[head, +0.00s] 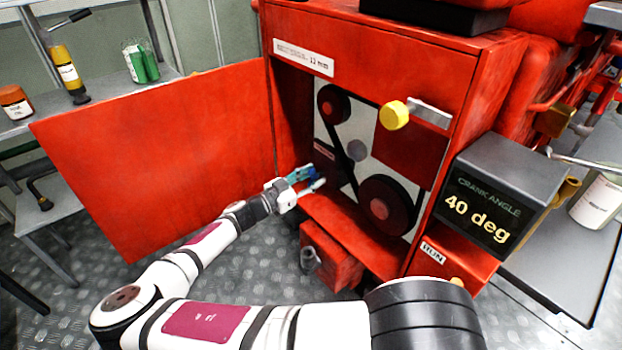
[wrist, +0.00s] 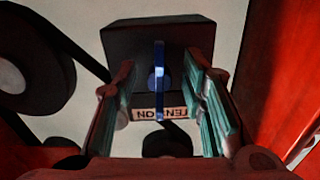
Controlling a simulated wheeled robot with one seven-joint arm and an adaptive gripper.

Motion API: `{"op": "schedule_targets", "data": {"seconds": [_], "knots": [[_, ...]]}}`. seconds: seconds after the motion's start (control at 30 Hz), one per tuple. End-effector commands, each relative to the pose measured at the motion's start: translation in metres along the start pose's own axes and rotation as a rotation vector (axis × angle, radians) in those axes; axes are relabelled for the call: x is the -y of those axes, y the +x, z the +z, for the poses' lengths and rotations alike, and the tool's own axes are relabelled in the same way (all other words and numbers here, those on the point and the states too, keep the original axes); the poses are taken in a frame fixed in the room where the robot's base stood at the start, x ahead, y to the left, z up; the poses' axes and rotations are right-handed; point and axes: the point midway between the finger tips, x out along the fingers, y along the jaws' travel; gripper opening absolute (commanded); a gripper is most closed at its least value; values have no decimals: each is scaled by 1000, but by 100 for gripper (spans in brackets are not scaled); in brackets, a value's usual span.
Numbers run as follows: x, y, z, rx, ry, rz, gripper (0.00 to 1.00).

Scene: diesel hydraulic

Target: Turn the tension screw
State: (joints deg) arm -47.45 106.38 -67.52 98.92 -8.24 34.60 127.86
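The tension screw (wrist: 158,75) is a thin blue upright tab on the face of a dark block (wrist: 125,45). A pale label (wrist: 160,113) reading TENSION upside down is under it in the wrist view. My gripper (wrist: 161,82) is open, with one teal-padded finger to each side of the screw and visible gaps between. In the head view my gripper (head: 312,180) reaches into the red cabinet, and a bit of the blue screw (head: 316,173) shows at its fingertips. How deep the fingers reach past the screw I cannot tell.
The red cabinet (head: 400,62) has its door (head: 160,155) swung open at left. Black pulleys (head: 388,205) with a belt sit near my gripper. A yellow knob (head: 394,115) is above right. A display (head: 490,205) reads CRANK ANGLE 40 deg. Shelves stand at left.

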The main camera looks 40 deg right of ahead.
Motion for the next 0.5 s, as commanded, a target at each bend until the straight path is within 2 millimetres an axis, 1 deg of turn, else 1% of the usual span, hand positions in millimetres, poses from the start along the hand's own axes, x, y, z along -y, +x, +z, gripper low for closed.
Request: {"op": "schedule_targets", "data": {"seconds": [0.07,0.17,0.27,0.5], "knots": [[0,-2,0,0,0,0,38],[1,-10,0,0,0,-2,38],[1,-26,0,0,-1,-3,38],[1,-76,0,1,0,-4,38]]}}
